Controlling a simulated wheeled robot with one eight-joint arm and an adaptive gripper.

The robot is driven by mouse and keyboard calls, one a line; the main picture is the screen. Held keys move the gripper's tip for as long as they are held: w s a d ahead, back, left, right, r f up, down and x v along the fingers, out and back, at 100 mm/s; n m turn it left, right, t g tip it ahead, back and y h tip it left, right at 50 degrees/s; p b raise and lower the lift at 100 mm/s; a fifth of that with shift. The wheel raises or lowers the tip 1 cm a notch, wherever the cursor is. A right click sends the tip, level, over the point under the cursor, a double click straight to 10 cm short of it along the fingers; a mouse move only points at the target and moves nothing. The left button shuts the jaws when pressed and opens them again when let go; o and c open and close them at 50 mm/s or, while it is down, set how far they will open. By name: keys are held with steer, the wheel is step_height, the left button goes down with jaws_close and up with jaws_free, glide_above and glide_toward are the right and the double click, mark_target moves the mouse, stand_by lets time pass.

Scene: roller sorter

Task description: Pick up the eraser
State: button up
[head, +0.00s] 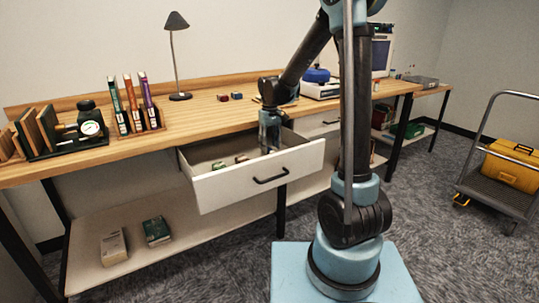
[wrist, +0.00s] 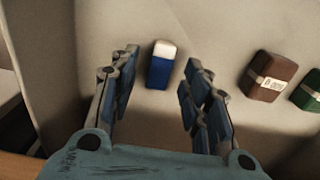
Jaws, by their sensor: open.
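The eraser (wrist: 161,66) lies in the open drawer. It is a small block with a white end and a blue sleeve, seen in the wrist view between and just beyond my fingertips. My gripper (wrist: 163,76) is open and empty, with one finger on each side of the eraser. In the head view my gripper (head: 270,146) reaches down into the drawer (head: 255,178), and the eraser cannot be made out there.
A brown block (wrist: 268,77) with a pale label and a green block (wrist: 309,92) lie in the drawer to the right. The drawer walls surround my gripper. A desk lamp (head: 177,50) and books (head: 133,103) stand on the wooden bench (head: 205,108).

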mark_target(270, 150)
steer(key=shift+f, duration=1)
jaws_close()
step_height(270, 150, up, 10)
